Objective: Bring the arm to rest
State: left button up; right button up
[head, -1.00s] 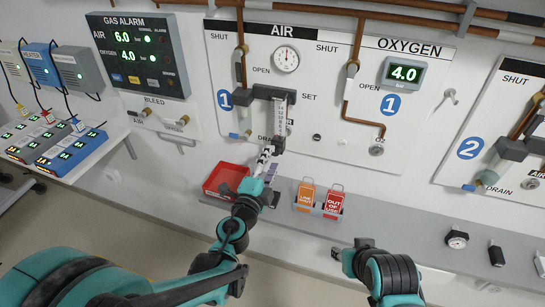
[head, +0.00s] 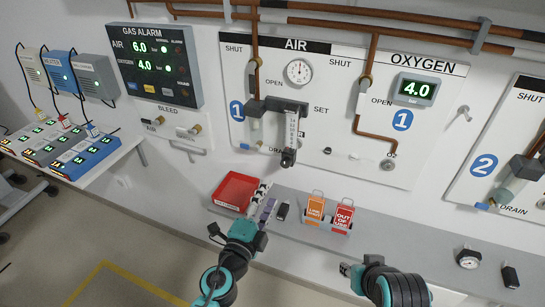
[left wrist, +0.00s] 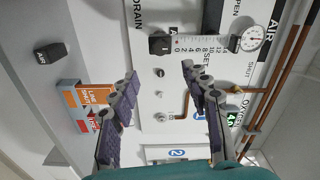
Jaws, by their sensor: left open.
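My left gripper (head: 264,202) is in front of the wall shelf, between the red bin (head: 236,191) and a small dark block (head: 283,211). Its two fingers, with dark purple pads, show spread apart in the left wrist view (left wrist: 160,88), with nothing between them. It is open and empty. My left arm comes up from the bottom of the head view. Part of my right arm shows at the lower right of the head view; its gripper fingers do not show.
The shelf (head: 400,238) carries an orange tag (head: 315,207), a red tag (head: 343,215) and a small gauge (head: 468,259). Above is the air panel with its dial (head: 299,72) and flow tube (head: 291,130). A side table (head: 128,149) stands at left.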

pick_arm(q)
jog(key=s+a+f+n+g+y, duration=0.1)
jog(key=a+n+g+y, duration=0.1)
jog(key=a+n+y, duration=0.4)
jog(key=s+a+f+n+g+y, duration=0.1)
jog(key=a+n+y, duration=0.2)
jog(key=a+n, duration=0.6)
jog(key=s+d+f+n+g+h, duration=0.1)
jog(key=s+f+n+g, duration=0.1)
jog(key=s, duration=0.4)
jog(key=s+f+n+g+h, duration=0.2)
jog(key=s+f+g, duration=0.2)
jog(key=s+g, duration=0.1)
jog(key=shift+s+d+f, duration=0.25)
jog(key=shift+s+d, duration=0.1)
jog(key=shift+d, duration=0.05)
